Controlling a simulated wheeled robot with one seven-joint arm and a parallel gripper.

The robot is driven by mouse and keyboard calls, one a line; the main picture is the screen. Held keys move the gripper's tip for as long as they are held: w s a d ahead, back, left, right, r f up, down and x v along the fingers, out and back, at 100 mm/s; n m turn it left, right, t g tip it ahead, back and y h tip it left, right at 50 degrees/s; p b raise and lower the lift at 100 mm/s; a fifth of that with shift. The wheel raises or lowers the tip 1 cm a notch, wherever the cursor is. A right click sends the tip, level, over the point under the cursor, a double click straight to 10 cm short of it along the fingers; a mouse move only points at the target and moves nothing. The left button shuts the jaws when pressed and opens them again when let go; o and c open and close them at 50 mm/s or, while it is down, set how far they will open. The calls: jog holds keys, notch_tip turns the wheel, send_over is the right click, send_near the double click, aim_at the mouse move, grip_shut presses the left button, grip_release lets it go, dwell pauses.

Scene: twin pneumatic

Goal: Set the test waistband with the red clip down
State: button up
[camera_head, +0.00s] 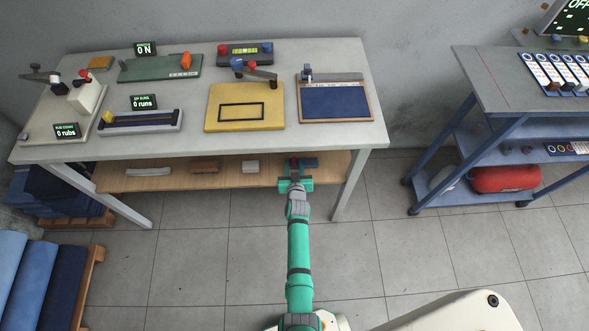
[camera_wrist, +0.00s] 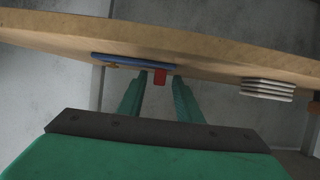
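The test waistband is a flat blue strip (camera_wrist: 125,61) in the wrist view. It appears to lie on the wooden shelf under the bench. Its red clip (camera_wrist: 160,77) sticks out from the strip, between my two green fingers. My gripper (camera_wrist: 160,80) appears open, with a gap on both sides of the clip. In the head view my gripper (camera_head: 295,180) is at the right part of the shelf's front edge, and the blue waistband (camera_head: 308,162) shows just beyond it. The gripper partly hides the band there, and the red clip cannot be made out in that view.
The grey bench top (camera_head: 285,140) overhangs the shelf. A bench leg (camera_head: 350,185) stands to the right. The floor in front is clear.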

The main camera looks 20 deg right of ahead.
jog(key=v, duration=1.2)
jog(key=s+a+r+n+t+y, duration=0.1)
jog(key=s+a+r, duration=0.3)
jog(key=s, duration=0.5)
jog(key=s+a+r, duration=0.2)
jog(key=s+a, duration=0.4)
jog(key=s, duration=0.3)
jog(key=s+a+r+n+y, duration=0.1)
jog(key=s+a+r, duration=0.2)
jog(key=s+r, duration=0.4)
jog(key=s+a+r+n+t+y, duration=0.1)
jog(key=s+a+r, duration=0.2)
jog(key=s+r, duration=0.5)
notch_tip(320, 180, up, 4)
jog(key=shift+f+y, duration=0.1)
jog(key=shift+y, duration=0.3)
